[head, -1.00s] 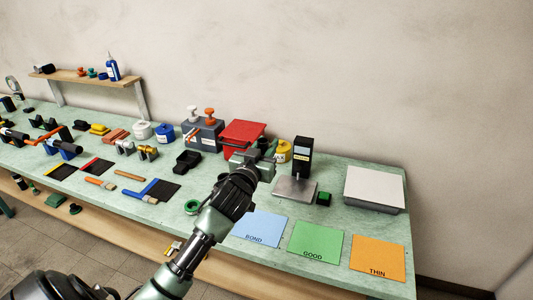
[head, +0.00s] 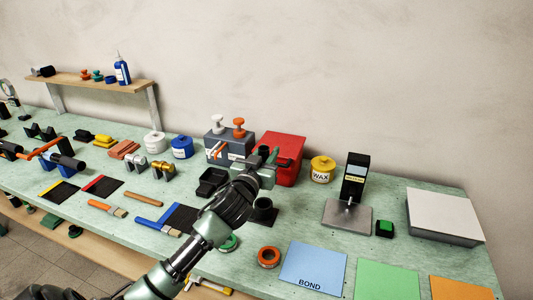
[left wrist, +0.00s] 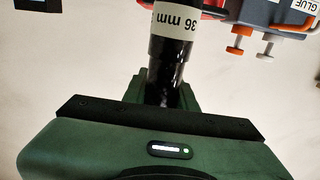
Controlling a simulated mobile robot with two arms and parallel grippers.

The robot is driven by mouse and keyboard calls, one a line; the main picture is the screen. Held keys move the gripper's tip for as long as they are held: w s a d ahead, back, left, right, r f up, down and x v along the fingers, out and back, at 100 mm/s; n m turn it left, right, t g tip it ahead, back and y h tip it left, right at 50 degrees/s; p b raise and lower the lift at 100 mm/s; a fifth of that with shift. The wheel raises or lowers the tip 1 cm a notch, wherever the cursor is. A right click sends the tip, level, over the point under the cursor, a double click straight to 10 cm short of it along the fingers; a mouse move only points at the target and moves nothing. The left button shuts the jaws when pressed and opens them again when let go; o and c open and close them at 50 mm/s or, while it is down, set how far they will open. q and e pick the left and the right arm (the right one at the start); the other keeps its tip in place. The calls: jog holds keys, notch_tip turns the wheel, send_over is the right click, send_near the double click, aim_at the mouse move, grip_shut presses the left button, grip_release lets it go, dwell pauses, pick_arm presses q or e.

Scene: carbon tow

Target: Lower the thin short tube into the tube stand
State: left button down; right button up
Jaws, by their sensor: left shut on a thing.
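My left gripper (head: 262,168) is over the middle of the bench, in front of the red box. It is shut on a black tube with a white band marked "36 mm", and the tube (left wrist: 168,72) stands out from between the green fingers in the left wrist view. In the head view the tube is small and dark, and its tilt is hard to tell. A black holder (head: 263,211) with a square base, perhaps the tube stand, sits on the bench just below and partly behind the gripper. The gripper looks above it, apart. My right gripper is out of view.
The red box (head: 290,155) and grey glue unit (head: 226,146) stand behind the gripper. A black tray (head: 211,182) is left, an orange ring (head: 269,257) in front. The wax pot (head: 322,169) and black gauge (head: 354,178) are right. The blue BOND mat (head: 313,268) lies flat.

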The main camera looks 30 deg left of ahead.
pick_arm(q)
jog(key=shift+a, duration=0.1)
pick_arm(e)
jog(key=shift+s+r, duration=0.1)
